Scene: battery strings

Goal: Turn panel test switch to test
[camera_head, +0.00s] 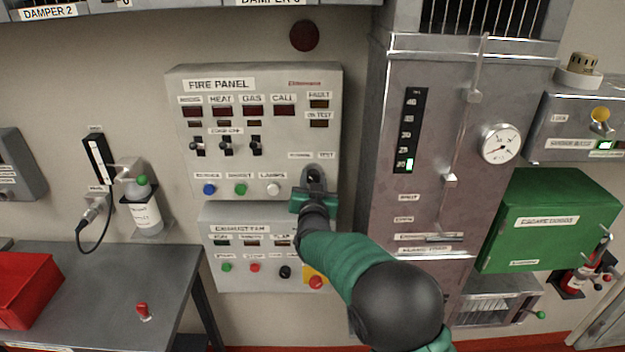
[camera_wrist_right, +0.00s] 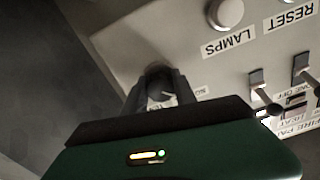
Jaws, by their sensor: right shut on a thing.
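The white fire panel (camera_head: 240,80) is on the wall in the middle of the head view. Its test switch, a dark round knob (camera_wrist_right: 157,74), sits at the panel's lower right, under small labels that seem to read NORMAL and TEST. My right gripper (camera_head: 314,178) is at this knob, with its fingers shut around it. The right wrist view shows the gripper (camera_wrist_right: 158,88) with one finger on each side of the knob. The fingers hide much of the knob, so I cannot tell which label it points to. My left gripper is not in view.
Toggle switches (camera_head: 226,145) and blue, green and white buttons (camera_head: 240,189) sit left of the gripper. The exhaust fan panel (camera_head: 225,265) with a red button (camera_head: 316,282) is just below. A grey cabinet (camera_head: 430,180) stands close on the right.

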